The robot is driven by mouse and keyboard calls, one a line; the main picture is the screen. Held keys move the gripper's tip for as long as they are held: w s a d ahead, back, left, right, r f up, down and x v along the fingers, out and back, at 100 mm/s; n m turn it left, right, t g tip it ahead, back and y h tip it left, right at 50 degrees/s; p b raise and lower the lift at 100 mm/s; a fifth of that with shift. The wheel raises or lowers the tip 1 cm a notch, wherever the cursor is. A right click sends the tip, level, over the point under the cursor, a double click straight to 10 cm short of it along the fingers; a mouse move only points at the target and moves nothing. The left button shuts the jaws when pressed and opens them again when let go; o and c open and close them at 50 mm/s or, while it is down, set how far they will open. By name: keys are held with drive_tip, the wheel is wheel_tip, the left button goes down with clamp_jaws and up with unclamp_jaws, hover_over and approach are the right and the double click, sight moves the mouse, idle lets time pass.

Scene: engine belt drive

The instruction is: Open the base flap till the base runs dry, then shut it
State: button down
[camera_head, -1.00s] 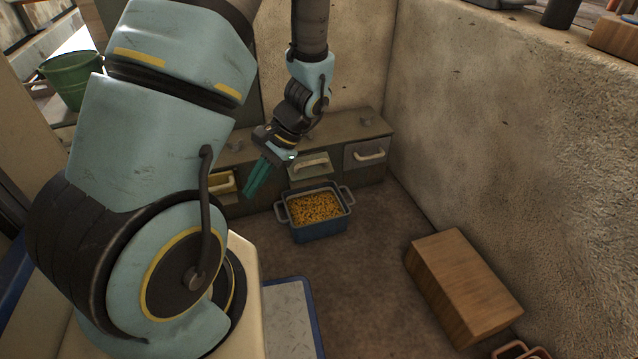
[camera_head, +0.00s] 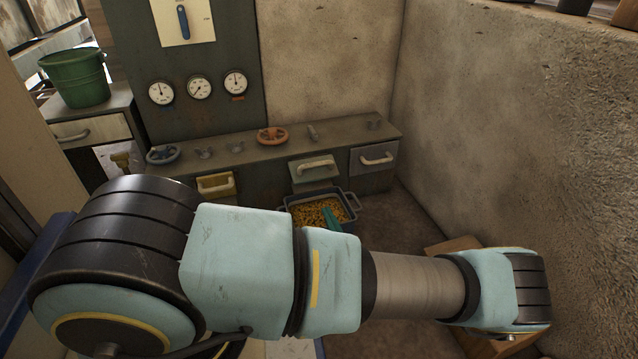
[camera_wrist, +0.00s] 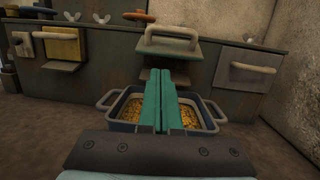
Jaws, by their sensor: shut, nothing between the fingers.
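A pale grey-green flap with a curved handle (camera_head: 313,168) is in the middle of the low cabinet front. In the wrist view this flap (camera_wrist: 170,46) stands out from the front, with a dark gap below it; I see no grain falling there. A blue bin (camera_head: 350,207) with side handles stands on the floor below it. Yellow-orange grain (camera_head: 312,214) lies in the bin, also in the wrist view (camera_wrist: 188,117). My gripper (camera_head: 332,218) is shut and empty. In the wrist view its teal fingers (camera_wrist: 166,76) point toward the gap below the flap and hide the bin's middle.
A yellow flap (camera_head: 216,185) is left of the middle one and a grey flap (camera_head: 374,158) is right. An orange handwheel (camera_head: 272,136) sits on the cabinet top. A wooden box (camera_head: 452,245) is at right, partly behind my arm. A rough wall bounds the right.

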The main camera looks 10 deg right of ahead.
drive_tip(key=h, duration=0.1)
drive_tip(key=b, duration=0.4)
approach(319, 177)
drive_tip(key=shift+m, duration=0.4)
drive_tip(key=w, duration=0.1)
drive_tip(key=w+a, duration=0.1)
drive_tip(key=w, duration=0.2)
drive_tip(key=shift+a, duration=0.35)
drive_tip(key=w+r, duration=0.1)
drive_tip(key=r, duration=0.1)
drive_tip(key=w+r+b, duration=0.1)
drive_tip(key=r, duration=0.1)
drive_tip(key=shift+w+a+b, duration=0.2)
drive_tip(key=shift+w+b, duration=0.1)
drive_tip(key=shift+w, duration=0.1)
